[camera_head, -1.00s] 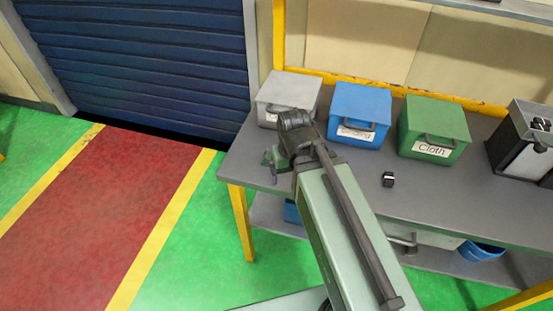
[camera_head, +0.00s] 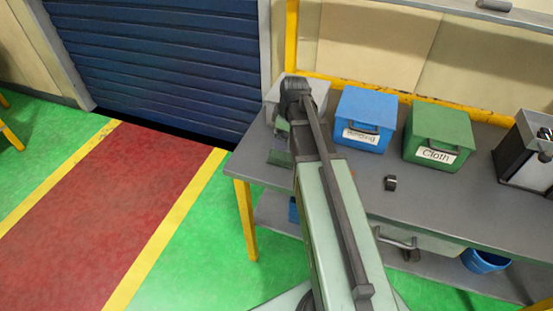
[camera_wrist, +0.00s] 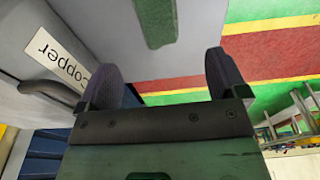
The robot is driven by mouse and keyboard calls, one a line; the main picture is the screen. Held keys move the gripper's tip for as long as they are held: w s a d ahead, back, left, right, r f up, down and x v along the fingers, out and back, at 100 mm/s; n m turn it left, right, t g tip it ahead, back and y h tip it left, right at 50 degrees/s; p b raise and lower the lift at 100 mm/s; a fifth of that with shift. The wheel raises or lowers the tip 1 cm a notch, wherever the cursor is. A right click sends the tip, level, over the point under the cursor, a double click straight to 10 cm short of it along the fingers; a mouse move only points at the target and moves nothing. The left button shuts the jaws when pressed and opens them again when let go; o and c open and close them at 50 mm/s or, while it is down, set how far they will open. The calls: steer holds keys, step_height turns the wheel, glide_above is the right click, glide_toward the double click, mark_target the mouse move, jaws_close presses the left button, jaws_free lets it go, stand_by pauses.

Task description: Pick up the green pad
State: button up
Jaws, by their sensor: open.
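The green pad (camera_wrist: 157,22) shows as a narrow green strip at the top of the wrist view, on the grey tabletop, its far end cut off by the frame edge. My gripper (camera_wrist: 163,76) is open, its two dark fingers wide apart with nothing between them. The pad lies beyond the fingertips, apart from them. In the head view my arm hides most of the gripper and I cannot tell the pad from my own green parts.
A grey box labelled Copper (camera_wrist: 30,75) stands close to the left of my gripper in the wrist view. A blue box (camera_head: 363,118), a green Cloth box (camera_head: 440,134) and a small dark object (camera_head: 390,183) are on the grey table (camera_head: 440,205). Floor lies beyond the table's left edge.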

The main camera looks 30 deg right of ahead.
mark_target(282, 155)
steer(key=f+b, duration=0.6)
steer(key=f, duration=0.1)
steer(key=w+f+b, duration=0.1)
steer(key=f+b, duration=0.3)
steer(key=shift+a, duration=0.35)
steer(key=shift+r, duration=0.25)
steer(key=c, duration=1.1)
step_height(282, 155, up, 20)
steer(key=p, duration=2)
